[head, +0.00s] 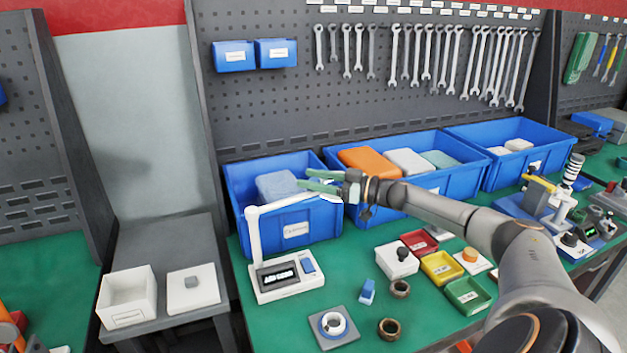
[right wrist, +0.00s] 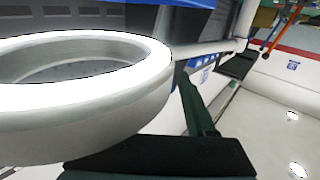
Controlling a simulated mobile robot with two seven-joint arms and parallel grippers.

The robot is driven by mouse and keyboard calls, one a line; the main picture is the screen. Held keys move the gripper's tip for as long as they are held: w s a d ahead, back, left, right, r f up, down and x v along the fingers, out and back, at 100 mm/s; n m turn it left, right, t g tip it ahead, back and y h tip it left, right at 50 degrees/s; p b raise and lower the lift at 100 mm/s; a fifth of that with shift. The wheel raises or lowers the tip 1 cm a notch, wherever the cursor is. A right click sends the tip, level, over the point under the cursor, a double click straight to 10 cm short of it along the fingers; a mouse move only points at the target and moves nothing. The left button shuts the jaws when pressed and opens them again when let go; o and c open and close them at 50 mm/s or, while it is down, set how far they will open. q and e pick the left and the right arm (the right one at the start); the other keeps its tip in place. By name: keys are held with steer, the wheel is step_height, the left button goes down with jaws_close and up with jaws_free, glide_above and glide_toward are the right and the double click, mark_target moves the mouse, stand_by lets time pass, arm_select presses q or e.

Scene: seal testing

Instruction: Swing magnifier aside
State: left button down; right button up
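The magnifier is a white bench device with a display base (head: 289,284), an upright post (head: 254,235) and a thin swing arm (head: 285,203) reaching right. Its far end lies just below my right gripper (head: 309,181). In the right wrist view a large white ring (right wrist: 90,125), apparently the magnifier's head, fills the left side, very close to my dark green fingers (right wrist: 200,108). The fingers look parted in the head view. I cannot tell whether they touch the ring. My left gripper is not in view.
Blue bins (head: 290,240) stand behind the magnifier along the pegboard. A grey ring fixture (head: 334,326), a blue block (head: 367,291), dark rings (head: 389,328) and red, yellow and green trays (head: 467,295) lie in front and to the right. Some green mat shows between them.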

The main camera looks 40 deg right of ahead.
steer(key=shift+o, duration=0.5)
steer(key=shift+s, duration=0.1)
steer(key=shift+s+d+f, duration=0.1)
steer(key=shift+s+d, duration=0.15)
steer(key=shift+s, duration=0.2)
steer(key=p+v, duration=0.2)
steer(key=v, duration=0.9)
steer(key=shift+s+p, duration=0.2)
steer(key=shift+p, duration=0.15)
steer(key=shift+d, duration=0.1)
